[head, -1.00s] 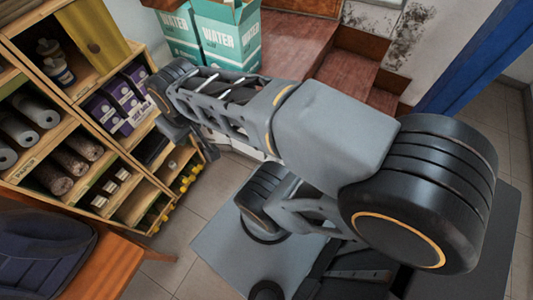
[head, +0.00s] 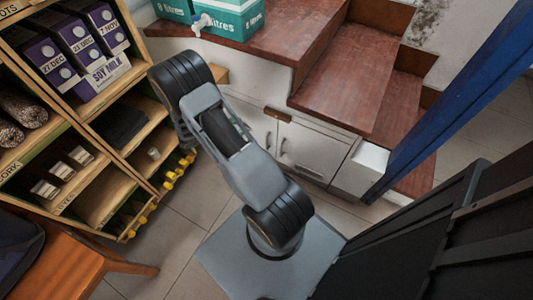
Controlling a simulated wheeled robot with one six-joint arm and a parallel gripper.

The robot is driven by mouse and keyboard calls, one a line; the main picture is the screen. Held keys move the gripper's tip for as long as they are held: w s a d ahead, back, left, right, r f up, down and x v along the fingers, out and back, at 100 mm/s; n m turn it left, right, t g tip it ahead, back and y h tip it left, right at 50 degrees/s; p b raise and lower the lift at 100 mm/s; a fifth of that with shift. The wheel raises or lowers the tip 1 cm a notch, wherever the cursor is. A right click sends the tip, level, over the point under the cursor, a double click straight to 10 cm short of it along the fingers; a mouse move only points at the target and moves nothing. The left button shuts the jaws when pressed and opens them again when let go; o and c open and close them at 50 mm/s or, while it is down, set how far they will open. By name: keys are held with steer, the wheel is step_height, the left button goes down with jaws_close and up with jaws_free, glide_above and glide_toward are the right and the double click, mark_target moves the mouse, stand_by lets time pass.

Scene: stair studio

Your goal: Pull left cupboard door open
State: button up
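The white cupboard under the wooden stairs shows in the head view, right of my arm. Its left door (head: 253,116) is partly hidden behind my arm and looks shut. A slim upright handle (head: 268,140) is near that door's right edge. The right door (head: 315,145) beside it also looks shut, with its own upright handle (head: 283,146). My arm rises in front of the cupboard's left part. My gripper is hidden behind the arm, so its opening and its distance from the handle cannot be seen.
A wooden shelf unit (head: 88,142) with cartons, rolls and yellow-capped items stands close on the left. A wooden stool or chair (head: 105,262) is at lower left. A blue post (head: 450,115) stands right. Teal water boxes (head: 235,18) sit on a step. Tiled floor (head: 185,225) is free.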

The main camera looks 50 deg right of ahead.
step_height(320, 180, down, 27)
steer(key=d+n+t+h+b, duration=0.35)
steer(key=n+t+b, duration=0.25)
steer(key=n+b, duration=0.3)
steer(key=b, duration=0.4)
glide_above(267, 149)
steer(key=shift+w+d+f+h, duration=0.15)
steer(key=shift+w+h, duration=0.15)
steer(key=shift+h, duration=0.15)
jaws_close()
